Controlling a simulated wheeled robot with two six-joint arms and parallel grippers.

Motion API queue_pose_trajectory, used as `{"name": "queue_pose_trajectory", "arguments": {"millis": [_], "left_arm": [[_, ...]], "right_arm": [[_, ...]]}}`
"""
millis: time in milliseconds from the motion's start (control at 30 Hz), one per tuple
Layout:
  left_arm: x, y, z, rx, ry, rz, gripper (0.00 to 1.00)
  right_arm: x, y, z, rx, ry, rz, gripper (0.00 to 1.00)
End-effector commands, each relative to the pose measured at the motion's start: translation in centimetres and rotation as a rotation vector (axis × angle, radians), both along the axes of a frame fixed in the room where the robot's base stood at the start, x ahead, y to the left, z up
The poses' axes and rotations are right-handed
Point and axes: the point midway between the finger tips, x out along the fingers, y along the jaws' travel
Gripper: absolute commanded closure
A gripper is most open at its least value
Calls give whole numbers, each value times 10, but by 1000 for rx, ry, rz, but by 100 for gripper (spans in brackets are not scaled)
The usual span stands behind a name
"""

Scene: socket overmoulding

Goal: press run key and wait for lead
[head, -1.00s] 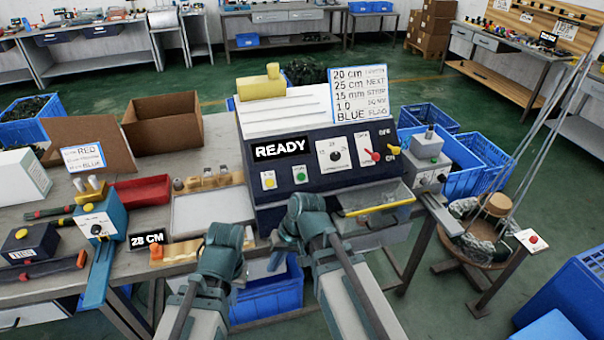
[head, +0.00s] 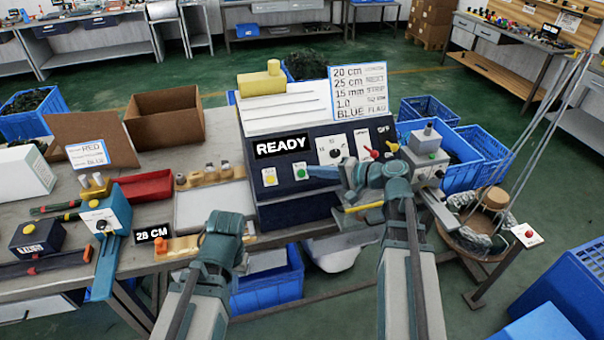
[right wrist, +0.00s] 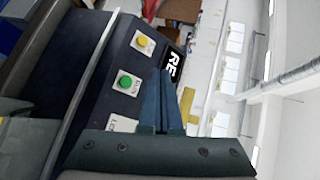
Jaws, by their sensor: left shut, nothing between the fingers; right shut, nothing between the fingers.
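The dark machine (head: 300,200) stands on the table with its display (head: 281,147) reading READY. A green key (head: 300,172) on a white plate sits low on its front panel, beside a yellow key (head: 269,176). My right gripper (head: 315,172) is shut and empty, its fingers pointing left close to the green key; contact cannot be told. In the right wrist view the shut fingers (right wrist: 161,100) lie beside the green key (right wrist: 125,83), before the panel. My left gripper (head: 222,235) is low in front of the table edge, its fingertips hidden. No lead is identifiable.
A selector knob (head: 334,153) and red switch (head: 374,154) are on the panel. A sign (head: 358,93) stands on top. A grey box (head: 425,140) stands right of the machine. A pale tray (head: 212,208) and red bin (head: 145,187) lie left.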

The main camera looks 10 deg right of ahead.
Motion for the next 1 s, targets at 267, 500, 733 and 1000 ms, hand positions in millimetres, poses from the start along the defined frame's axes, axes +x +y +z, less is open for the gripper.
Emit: {"name": "queue_pose_trajectory", "arguments": {"millis": [267,500,733,1000], "left_arm": [[0,0,-7,0,0,0,100],[0,0,-24,0,0,0,100],[0,0,-46,0,0,0,100],[0,0,-60,0,0,0,100]], "right_arm": [[6,0,-7,-1,0,1,100],[24,1,-25,-2,0,2,100],[47,2,-47,-2,0,2,100],[64,3,-61,-2,0,2,100]]}}
